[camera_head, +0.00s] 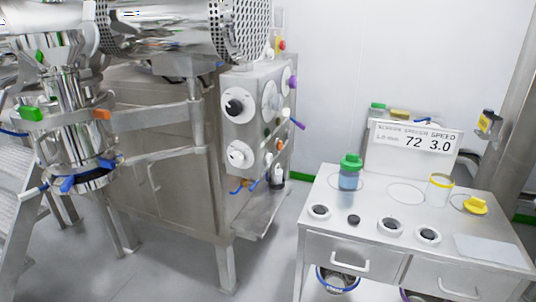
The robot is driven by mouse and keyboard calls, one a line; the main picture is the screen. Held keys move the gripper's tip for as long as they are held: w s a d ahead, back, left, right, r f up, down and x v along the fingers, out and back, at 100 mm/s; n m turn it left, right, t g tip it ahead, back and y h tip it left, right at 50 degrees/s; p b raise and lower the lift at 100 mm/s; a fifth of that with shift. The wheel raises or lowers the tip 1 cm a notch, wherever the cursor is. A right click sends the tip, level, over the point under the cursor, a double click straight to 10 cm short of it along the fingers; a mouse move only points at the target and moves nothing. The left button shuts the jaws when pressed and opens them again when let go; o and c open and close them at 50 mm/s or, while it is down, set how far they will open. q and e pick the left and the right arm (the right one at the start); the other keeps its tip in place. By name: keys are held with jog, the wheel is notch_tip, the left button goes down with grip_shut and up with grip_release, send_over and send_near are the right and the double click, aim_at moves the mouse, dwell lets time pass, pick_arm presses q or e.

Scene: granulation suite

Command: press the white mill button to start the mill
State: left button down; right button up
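A steel machine with a control panel (259,75) stands left of centre. On the panel's front are a white round plate with a black knob (236,107), a lower white round control (240,154), and a pale round disc (269,99) to the right. Several small coloured controls sit at its right edge, including a purple knob (293,82). I cannot tell which of the white parts is the mill button, and no label is readable. Neither of my grippers is in view, and nothing is seen touching the panel.
A steel table (405,212) at the right bears a blue jar with a green lid (350,171), a yellow-rimmed jar (440,189), a yellow item (475,204) and a sign reading 72 and 3.0 (413,140). Free floor (265,255) lies between machine and table. Steps (15,215) stand far left.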

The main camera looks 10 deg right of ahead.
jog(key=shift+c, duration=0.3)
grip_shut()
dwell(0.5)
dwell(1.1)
